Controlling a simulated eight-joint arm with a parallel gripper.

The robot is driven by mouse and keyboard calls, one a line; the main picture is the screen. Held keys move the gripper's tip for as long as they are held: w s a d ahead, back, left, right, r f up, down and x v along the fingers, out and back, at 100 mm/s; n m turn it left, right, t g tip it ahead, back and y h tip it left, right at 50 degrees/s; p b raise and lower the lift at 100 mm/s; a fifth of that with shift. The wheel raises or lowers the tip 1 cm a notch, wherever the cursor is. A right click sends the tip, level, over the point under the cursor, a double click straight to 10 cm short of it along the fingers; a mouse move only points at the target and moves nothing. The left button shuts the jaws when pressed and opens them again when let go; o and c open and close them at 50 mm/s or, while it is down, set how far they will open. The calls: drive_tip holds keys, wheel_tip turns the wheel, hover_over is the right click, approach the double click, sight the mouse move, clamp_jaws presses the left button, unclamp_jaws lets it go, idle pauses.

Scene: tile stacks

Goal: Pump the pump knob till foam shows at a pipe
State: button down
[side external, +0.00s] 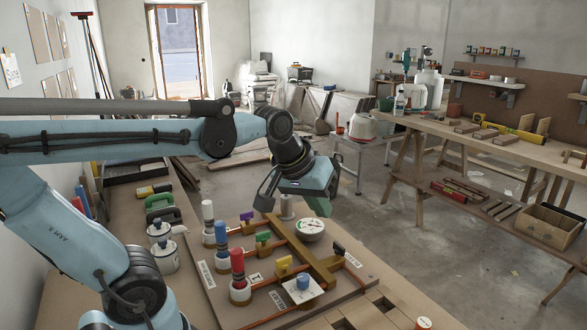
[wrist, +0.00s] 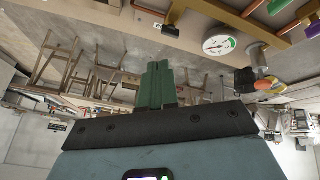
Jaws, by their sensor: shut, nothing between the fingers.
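A board (side external: 215,290) carries copper pipes and a brass manifold (side external: 290,243). A blue knob (side external: 303,282) sits on a white plate near its front; I cannot tell for sure that it is the pump knob. White (side external: 207,209), blue (side external: 221,233) and red (side external: 237,260) topped cylinders stand along the left side. A white dial gauge (side external: 310,229) sits at the far end, also in the wrist view (wrist: 219,41). My gripper (side external: 318,203) is shut and empty, above and behind the gauge, touching nothing. Its green fingers are together in the wrist view (wrist: 155,85). I see no foam.
A grey post (side external: 287,207) stands beside the gauge. The air above the board's front right is clear.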

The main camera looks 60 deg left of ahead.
drive_tip(key=w+a+r+n+g, duration=0.2)
drive_tip(key=w+a+r+n, duration=0.2)
drive_tip(key=a+n, duration=0.35)
drive_tip(key=w+a+r+n+g, duration=0.1)
drive_tip(key=w+a+r+n, duration=0.35)
drive_tip(key=a+n, duration=0.35)
drive_tip(key=s+a+n+g, duration=0.2)
drive_tip(key=a+n, duration=1)
drive_tip(key=n, duration=0.2)
drive_tip(key=shift+h, duration=0.3)
drive_tip(key=shift+f+n, duration=0.15)
drive_tip(key=shift+n, duration=0.1)
drive_tip(key=f, duration=1.3)
drive_tip(key=shift+w+a+f, duration=0.1)
drive_tip(key=shift+w+f, duration=0.25)
drive_tip(key=shift+f, duration=0.05)
